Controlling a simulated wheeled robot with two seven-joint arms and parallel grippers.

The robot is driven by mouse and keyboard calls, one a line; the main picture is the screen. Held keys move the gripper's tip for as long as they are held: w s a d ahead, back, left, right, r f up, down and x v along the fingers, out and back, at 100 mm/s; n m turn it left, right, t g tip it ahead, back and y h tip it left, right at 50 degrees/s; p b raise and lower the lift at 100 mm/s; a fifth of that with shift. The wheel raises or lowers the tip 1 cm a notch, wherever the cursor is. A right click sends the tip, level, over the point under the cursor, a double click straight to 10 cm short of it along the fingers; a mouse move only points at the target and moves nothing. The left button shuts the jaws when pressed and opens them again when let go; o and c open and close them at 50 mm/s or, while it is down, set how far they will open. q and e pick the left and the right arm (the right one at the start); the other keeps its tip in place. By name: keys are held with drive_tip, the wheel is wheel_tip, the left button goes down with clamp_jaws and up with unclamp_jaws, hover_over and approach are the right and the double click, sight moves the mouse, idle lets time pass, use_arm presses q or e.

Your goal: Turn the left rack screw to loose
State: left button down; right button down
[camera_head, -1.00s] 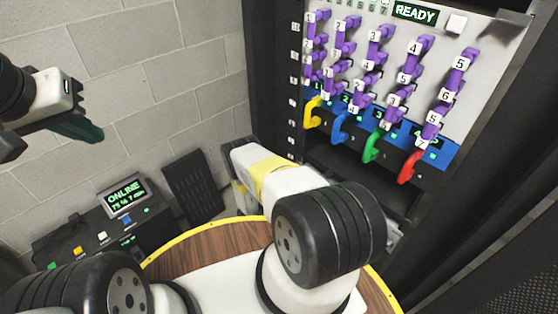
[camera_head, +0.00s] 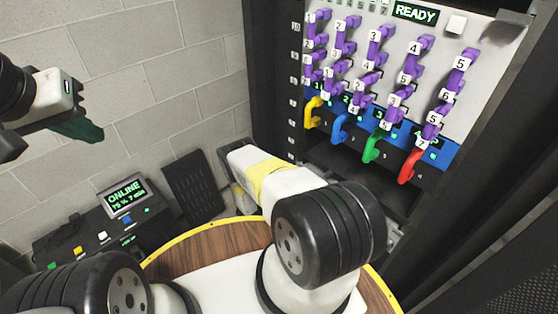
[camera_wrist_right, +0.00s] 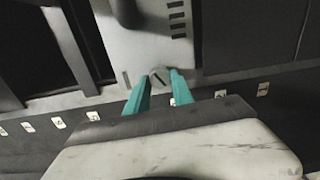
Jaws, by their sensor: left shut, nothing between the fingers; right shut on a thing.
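A round, pale slotted rack screw (camera_wrist_right: 160,77) sits on a light grey metal plate in the right wrist view, its slot slanted. My right gripper (camera_wrist_right: 162,84) has its two teal fingers on either side of the screw head, shut on it. The screw and my right fingertips are hidden in the head view behind my own arm. My left gripper (camera_head: 82,130) is at the far left of the head view, dark green fingers together and empty, well away from the rack.
The rack holds purple numbered handles (camera_head: 378,45) in rows, with yellow, blue, green and red (camera_head: 411,166) handles below. A READY display (camera_head: 415,12) is above. A black console (camera_head: 105,235) with an ONLINE screen stands by the block wall. Dark rack posts flank the opening.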

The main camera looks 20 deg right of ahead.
idle(0.5)
drive_tip(key=c, duration=1.1)
unclamp_jaws()
drive_tip(key=v, duration=0.8)
drive_tip(key=shift+w, duration=0.1)
